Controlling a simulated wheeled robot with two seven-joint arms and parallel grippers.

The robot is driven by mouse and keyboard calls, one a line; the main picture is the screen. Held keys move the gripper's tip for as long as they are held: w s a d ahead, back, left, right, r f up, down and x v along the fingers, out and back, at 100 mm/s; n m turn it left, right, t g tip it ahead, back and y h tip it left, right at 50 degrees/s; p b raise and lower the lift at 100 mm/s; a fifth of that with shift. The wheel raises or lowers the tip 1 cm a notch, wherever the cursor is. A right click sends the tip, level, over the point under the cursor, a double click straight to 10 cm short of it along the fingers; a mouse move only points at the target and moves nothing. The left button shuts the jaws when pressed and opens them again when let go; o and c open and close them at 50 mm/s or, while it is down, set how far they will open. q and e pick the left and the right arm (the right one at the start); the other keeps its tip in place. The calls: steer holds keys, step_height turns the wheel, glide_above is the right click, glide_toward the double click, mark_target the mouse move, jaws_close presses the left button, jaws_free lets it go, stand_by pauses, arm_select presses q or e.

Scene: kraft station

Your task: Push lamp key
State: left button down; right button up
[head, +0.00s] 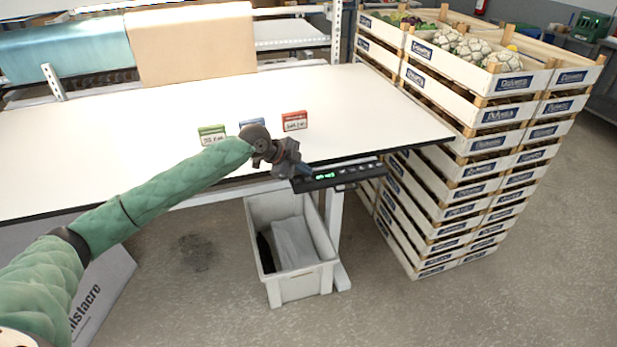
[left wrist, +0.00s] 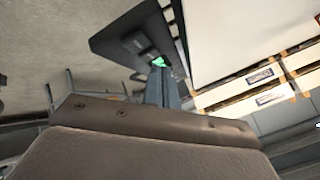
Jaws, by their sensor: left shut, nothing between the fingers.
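A black control panel (head: 345,173) with a lit green display and several keys hangs at the front edge of the white table (head: 370,105). I cannot read which key is the lamp key. My left gripper (head: 304,172) is shut and empty, with its tip at the left end of the panel, close to the display. In the left wrist view the panel (left wrist: 122,42) shows beyond the shut fingers (left wrist: 160,80), whose tip covers part of the panel near the green display. I cannot tell whether the tip touches a key. My right gripper is not in view.
Green (head: 212,134), blue (head: 252,123) and red (head: 294,121) small boxes stand on the table behind my left gripper. A grey bin (head: 303,285) stands below the panel. Stacked wooden crates (head: 470,145) with vegetables stand close on the right.

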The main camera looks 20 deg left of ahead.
arm_select(q)
steer(key=shift+r, duration=0.35)
steer(key=shift+r, duration=0.1)
step_height(320, 180, up, 6)
steer(key=p, duration=0.4)
stand_by(0.6)
